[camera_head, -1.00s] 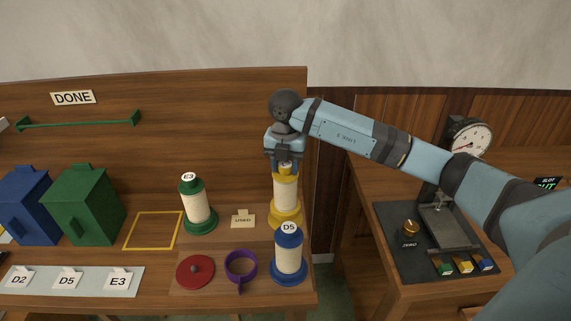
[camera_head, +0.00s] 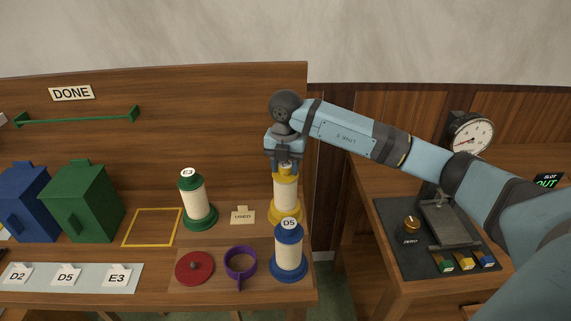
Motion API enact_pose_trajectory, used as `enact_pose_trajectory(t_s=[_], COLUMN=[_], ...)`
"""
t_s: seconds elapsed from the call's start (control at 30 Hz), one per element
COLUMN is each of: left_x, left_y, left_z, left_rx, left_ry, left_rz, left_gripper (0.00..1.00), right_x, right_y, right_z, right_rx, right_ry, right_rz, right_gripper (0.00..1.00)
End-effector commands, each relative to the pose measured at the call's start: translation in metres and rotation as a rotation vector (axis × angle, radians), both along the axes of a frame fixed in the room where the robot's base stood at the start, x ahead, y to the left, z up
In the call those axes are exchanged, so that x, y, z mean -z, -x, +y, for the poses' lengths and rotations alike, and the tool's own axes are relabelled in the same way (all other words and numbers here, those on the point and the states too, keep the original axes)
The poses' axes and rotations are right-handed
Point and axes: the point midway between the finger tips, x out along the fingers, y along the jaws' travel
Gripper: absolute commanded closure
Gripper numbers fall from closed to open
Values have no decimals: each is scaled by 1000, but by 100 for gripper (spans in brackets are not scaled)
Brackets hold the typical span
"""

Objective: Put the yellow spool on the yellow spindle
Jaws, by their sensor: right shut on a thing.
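The yellow spool (camera_head: 286,197), with a pale wound body and yellow ends, stands upright at the right end of the wooden bench. My right gripper (camera_head: 285,168) points down and is shut on the top of the yellow spool. The lower part of the yellow spool is partly hidden behind the blue spool marked D5 (camera_head: 288,252). I cannot make out the yellow spindle as a separate thing. My left gripper is not in view.
A green spool marked E3 (camera_head: 197,202) and a USED card (camera_head: 242,215) stand left of the yellow spool. A red disc (camera_head: 195,267) and purple ring (camera_head: 240,264) lie in front. A yellow outlined square (camera_head: 153,228) is empty. A dial scale (camera_head: 470,135) stands right.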

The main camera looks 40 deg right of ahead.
Motion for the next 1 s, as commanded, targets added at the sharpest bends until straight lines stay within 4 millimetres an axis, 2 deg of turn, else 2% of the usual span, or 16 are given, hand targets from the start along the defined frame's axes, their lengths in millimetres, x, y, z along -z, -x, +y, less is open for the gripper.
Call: enact_pose_trajectory(t_s=[0.77,0.8,0.9,1.0], left_x=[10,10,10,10], left_y=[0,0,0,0], left_z=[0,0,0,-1], left_rx=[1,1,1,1], left_ry=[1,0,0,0], left_rz=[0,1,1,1], left_gripper=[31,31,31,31], right_x=[16,16,15,15], right_y=[0,0,0,0], right_z=[0,0,0,0], right_rx=[0,0,0,0], right_ry=[0,1,0,0], right_rz=[0,-1,0,0], right_gripper=[100,54,31,29])
